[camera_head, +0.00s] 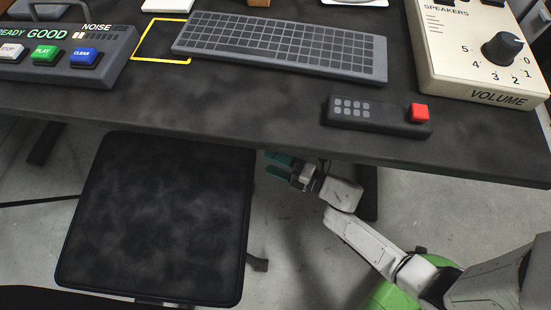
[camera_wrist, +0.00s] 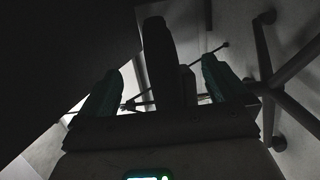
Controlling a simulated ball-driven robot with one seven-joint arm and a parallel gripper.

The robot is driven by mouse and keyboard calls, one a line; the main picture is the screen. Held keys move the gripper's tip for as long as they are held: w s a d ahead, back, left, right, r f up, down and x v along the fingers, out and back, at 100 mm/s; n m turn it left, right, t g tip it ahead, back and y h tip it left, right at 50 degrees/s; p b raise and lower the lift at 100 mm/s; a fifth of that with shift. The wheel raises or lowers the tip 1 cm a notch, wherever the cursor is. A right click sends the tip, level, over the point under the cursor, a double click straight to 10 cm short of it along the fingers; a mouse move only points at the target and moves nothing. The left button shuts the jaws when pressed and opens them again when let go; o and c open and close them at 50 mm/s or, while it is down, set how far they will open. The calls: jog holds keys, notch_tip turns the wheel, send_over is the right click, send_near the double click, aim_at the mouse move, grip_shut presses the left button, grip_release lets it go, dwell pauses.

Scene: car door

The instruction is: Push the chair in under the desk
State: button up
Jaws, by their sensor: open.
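The chair's dark square seat (camera_head: 155,220) is at the lower left in the head view. Its far edge lies at or just beneath the desk's front edge, and most of the seat is out in front. The black desk (camera_head: 230,112) spans the top of the head view. My gripper (camera_head: 277,165) is low, at the desk's front edge, just right of the seat's far right corner, with its teal fingers pointing left. In the dim wrist view my gripper (camera_wrist: 160,90) has its two fingers apart. Contact with the chair cannot be told.
On the desk are a keyboard (camera_head: 280,45), a small remote with a red button (camera_head: 375,115), a volume box (camera_head: 480,50) and a button panel (camera_head: 65,50). A desk leg (camera_head: 368,192) stands right of my gripper. Grey floor (camera_head: 290,250) is open right of the chair.

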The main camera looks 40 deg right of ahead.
aim_at(243, 151)
jog(key=b+x, duration=0.1)
jog(key=x, duration=0.9)
jog(key=shift+b, duration=0.3)
jog(key=shift+f, duration=0.1)
grip_shut()
dwell(0.4)
